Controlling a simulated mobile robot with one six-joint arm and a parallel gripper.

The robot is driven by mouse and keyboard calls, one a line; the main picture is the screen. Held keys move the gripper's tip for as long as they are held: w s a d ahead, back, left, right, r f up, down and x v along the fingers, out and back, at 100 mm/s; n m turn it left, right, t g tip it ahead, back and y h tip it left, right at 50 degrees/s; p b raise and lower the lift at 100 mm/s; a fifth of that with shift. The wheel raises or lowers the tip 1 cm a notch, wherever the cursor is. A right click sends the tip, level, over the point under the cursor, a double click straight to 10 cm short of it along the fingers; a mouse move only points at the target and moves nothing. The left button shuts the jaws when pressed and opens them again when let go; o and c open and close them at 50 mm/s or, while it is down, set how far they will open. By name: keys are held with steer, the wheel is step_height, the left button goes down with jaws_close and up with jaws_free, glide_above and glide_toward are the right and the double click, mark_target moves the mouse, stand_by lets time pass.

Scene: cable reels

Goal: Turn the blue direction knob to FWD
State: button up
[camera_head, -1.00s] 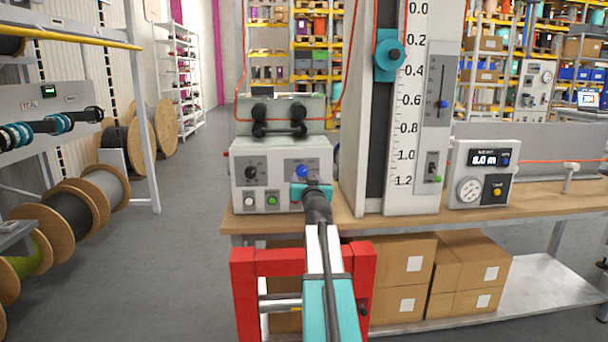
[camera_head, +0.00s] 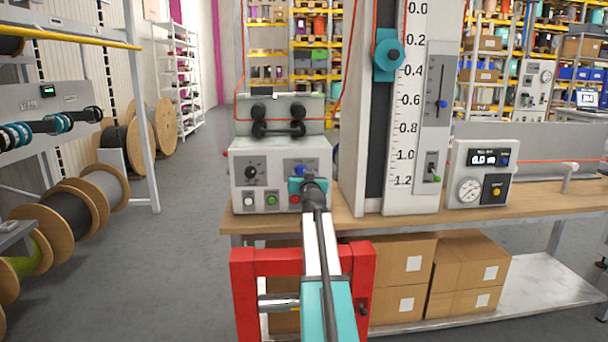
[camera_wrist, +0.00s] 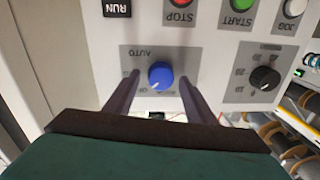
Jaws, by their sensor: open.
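The blue direction knob (camera_wrist: 161,76) sits on a grey label plate on the white control box (camera_head: 268,160). In the wrist view it lies between the two dark fingers of my gripper (camera_wrist: 155,84), which are apart, one on each side of it. A gap shows on both sides, so the fingers do not seem to touch it. In the head view the knob (camera_head: 301,169) is partly hidden behind my gripper (camera_head: 300,184). The word AUTO reads upside down on the plate in the wrist view; the other label words are too small or blocked to read. A pale pointer mark shows on the knob's lower left.
A black knob (camera_wrist: 264,79) is beside it on the same panel. Red STOP (camera_wrist: 181,3), green START (camera_wrist: 242,5) and white JOG (camera_wrist: 293,8) buttons are close by. A tall scale column (camera_head: 408,150) stands right of the box on the wooden bench (camera_head: 400,226).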

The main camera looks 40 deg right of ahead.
steer(key=c, duration=1)
steer(key=shift+c, duration=0.2)
